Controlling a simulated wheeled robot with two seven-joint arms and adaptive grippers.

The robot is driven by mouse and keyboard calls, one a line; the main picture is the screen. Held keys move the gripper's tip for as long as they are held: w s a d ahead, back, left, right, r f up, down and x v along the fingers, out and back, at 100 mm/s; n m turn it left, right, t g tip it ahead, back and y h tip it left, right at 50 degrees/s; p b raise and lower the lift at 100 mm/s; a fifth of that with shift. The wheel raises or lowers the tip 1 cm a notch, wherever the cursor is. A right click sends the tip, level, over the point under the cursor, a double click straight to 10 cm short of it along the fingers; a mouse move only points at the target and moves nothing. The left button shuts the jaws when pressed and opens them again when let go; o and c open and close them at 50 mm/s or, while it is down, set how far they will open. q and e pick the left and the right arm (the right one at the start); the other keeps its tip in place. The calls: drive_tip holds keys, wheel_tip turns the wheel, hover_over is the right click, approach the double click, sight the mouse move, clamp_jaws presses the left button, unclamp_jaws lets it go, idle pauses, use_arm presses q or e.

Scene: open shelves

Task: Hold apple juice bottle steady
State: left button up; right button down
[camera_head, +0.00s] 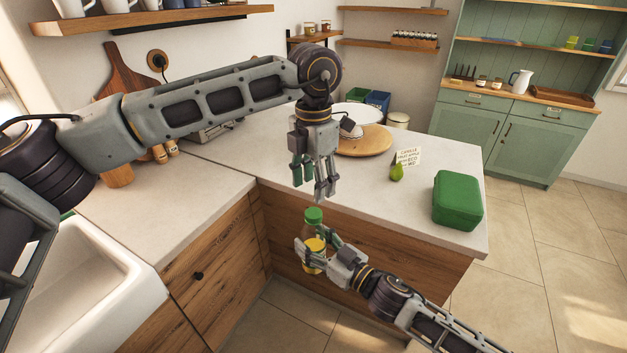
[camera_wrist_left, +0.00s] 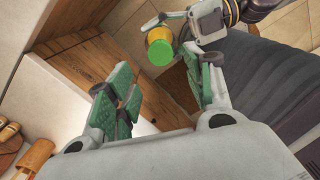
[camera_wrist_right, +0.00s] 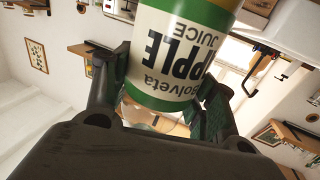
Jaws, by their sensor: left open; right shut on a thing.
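In the left wrist view the green cap (camera_wrist_left: 160,52) lies beyond the open fingers.
The counter (camera_head: 330,215) is behind the bottle. On it are a green box (camera_head: 457,200), a pear (camera_head: 397,173), a small sign (camera_head: 408,157) and a round wooden board (camera_head: 365,142). A white sink (camera_head: 95,265) is at the lower left.

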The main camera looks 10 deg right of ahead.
sight(314, 212)
use_arm(q)
drive_tip(key=shift+f, duration=0.1)
drive_tip(key=shift+f, duration=3.95)
drive_tip(key=c, duration=1)
drive_tip(key=o, duration=1.1)
drive_tip(key=shift+o, duration=0.2)
drive_tip(key=shift+r, duration=0.1)
wheel_tip(314, 212, up, 12)
